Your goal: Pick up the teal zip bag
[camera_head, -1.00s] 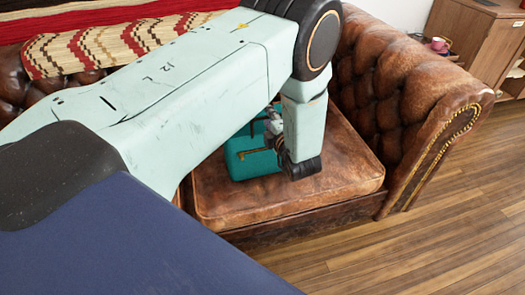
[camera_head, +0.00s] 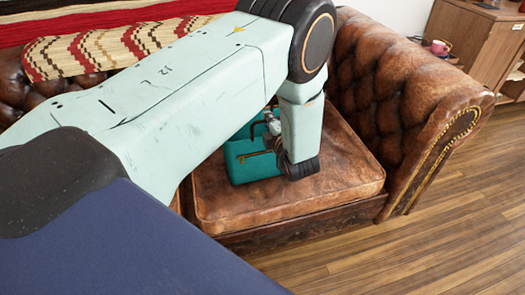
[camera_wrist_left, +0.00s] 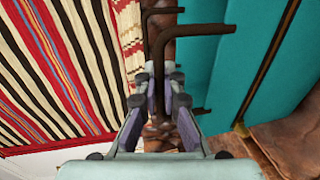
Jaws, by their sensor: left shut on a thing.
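The teal zip bag (camera_head: 250,165) is over the brown leather sofa's seat cushion (camera_head: 340,185) in the head view, partly behind my left wrist. I cannot tell whether its base touches the cushion. A brass-coloured zip line and dark handles show on it. My left gripper (camera_head: 272,138) is at the bag's upper right side. In the left wrist view the bag (camera_wrist_left: 215,65) fills the upper right, and a dark handle (camera_wrist_left: 160,50) runs down between the fingers of my left gripper (camera_wrist_left: 162,95), which are shut on it. My right gripper is out of view.
The sofa's tufted arm (camera_head: 400,110) rises just right of my wrist. A striped blanket (camera_head: 100,45) lies over the sofa back. A wooden cabinet (camera_head: 475,40) with a pink cup (camera_head: 440,46) stands at the far right. The wooden floor (camera_head: 440,240) in front is clear.

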